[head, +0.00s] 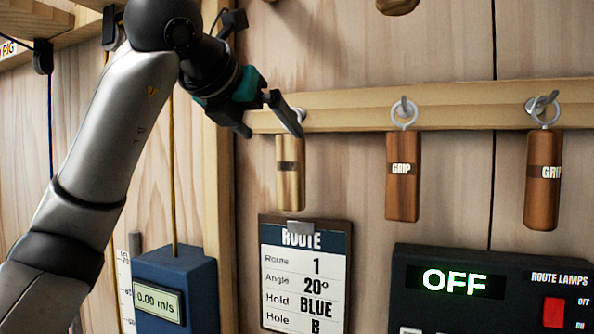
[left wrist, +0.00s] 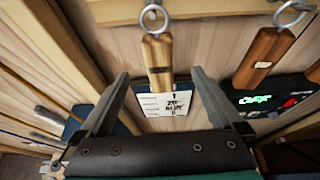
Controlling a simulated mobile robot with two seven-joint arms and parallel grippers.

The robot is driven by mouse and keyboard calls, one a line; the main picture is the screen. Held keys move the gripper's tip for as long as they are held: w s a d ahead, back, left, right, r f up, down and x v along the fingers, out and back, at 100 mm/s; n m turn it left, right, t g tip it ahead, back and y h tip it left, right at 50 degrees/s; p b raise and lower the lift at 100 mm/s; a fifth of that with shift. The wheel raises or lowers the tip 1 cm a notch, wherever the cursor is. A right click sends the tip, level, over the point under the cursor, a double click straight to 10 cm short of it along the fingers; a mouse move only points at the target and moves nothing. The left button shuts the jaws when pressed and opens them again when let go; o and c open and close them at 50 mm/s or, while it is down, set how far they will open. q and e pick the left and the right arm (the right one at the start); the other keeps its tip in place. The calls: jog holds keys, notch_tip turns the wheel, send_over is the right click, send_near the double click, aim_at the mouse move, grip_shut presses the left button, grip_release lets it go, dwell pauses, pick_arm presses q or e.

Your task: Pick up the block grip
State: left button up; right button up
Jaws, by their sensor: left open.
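Three wooden block grips hang by metal rings from pegs on a wooden rail. The left one is a pale block (head: 290,180) with a dark band. The middle block (head: 402,190) and the right block (head: 543,195) are darker brown and marked GRIP. My left gripper (head: 272,130) is open at the top of the pale block, and one finger partly covers its ring. In the left wrist view, the pale block (left wrist: 159,80) shows between the open fingers (left wrist: 161,75), with nothing held. Contact cannot be told. My right gripper is not in view.
The rail (head: 350,115) runs along the wooden wall. A route clipboard (head: 305,322) hangs below the pale block. A black route lamps panel (head: 480,262) reading OFF is at the lower right. A blue box (head: 200,290) with a speed display stands at the lower left.

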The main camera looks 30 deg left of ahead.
aim_at(288, 152)
pick_arm(q)
jog(key=x, duration=0.3)
jog(key=shift+w+f+p, duration=0.2)
jog(key=shift+f+p, duration=0.05)
jog(key=shift+p, duration=0.15)
jog(key=p+x, duration=0.1)
jog(key=x, duration=0.3)
jog(key=shift+w, duration=0.2)
jog(key=shift+w+f, duration=0.25)
jog(key=shift+w, duration=0.25)
jog(key=shift+w+f+p, duration=0.2)
jog(key=shift+w+p, duration=0.1)
jog(key=shift+p, duration=0.05)
jog(key=p+x, duration=0.1)
jog(key=x, duration=0.2)
jog(key=shift+w+a+f+p, duration=0.1)
jog(key=shift+w+a+p, duration=0.15)
jog(key=shift+p, duration=0.1)
jog(key=shift+w+d+f, duration=0.1)
jog(key=shift+w+f, duration=0.15)
jog(key=shift+w, duration=0.15)
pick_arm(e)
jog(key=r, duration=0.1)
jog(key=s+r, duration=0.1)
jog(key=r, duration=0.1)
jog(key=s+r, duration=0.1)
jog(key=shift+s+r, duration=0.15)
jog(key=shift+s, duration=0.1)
